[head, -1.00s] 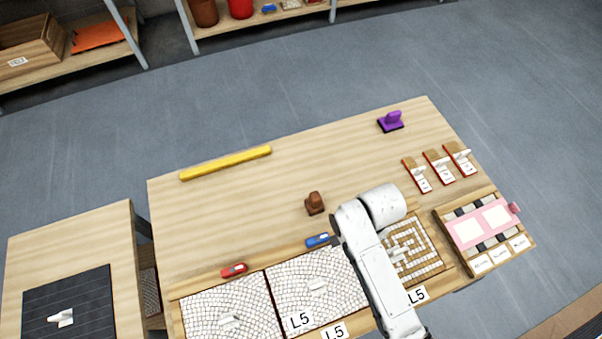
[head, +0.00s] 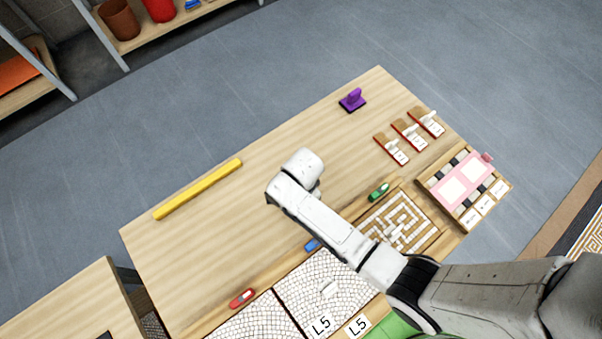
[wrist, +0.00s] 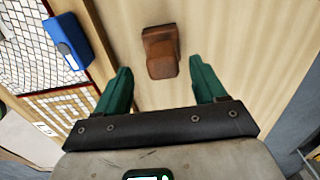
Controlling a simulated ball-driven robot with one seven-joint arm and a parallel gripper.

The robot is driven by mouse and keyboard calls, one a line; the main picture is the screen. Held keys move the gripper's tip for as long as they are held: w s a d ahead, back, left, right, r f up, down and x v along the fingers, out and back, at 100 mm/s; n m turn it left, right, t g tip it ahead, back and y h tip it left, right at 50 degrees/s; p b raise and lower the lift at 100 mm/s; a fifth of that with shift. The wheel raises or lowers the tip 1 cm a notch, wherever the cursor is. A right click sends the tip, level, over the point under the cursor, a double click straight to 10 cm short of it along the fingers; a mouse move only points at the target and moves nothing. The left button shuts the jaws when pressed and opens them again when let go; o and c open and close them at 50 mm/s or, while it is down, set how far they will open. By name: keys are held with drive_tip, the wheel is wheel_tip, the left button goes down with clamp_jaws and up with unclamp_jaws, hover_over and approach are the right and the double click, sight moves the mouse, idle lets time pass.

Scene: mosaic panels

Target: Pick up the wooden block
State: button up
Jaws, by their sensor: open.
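The wooden block (wrist: 161,52) is reddish brown, with a narrower upper part on a wider base. In the wrist view it stands on the pale tabletop, just beyond and between the green fingertips of my gripper (wrist: 160,80). The fingers are apart and nothing is held between them. In the head view my white arm covers the block, and the fingers are hidden too.
A blue-handled tool (wrist: 68,41) lies left of the block in the wrist view, beside a mosaic panel (wrist: 25,45). In the head view there are a yellow bar (head: 198,189), a red tool (head: 242,298), a green tool (head: 379,191) and a purple tool (head: 352,100). The table's middle left is clear.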

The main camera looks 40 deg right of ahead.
drive_tip(key=shift+w+f+b, duration=0.15)
drive_tip(key=shift+f+b, duration=0.15)
drive_tip(key=shift+f, duration=2.3)
drive_tip(key=c, duration=1)
drive_tip(key=shift+r, duration=0.1)
drive_tip(key=shift+c, duration=0.3)
drive_tip(key=shift+r, duration=0.6)
drive_tip(key=s+a+r+p, duration=0.1)
drive_tip(key=s+r+p, duration=0.1)
drive_tip(key=s+r, duration=0.9)
drive_tip(key=s, duration=0.3)
drive_tip(key=shift+r, duration=0.35)
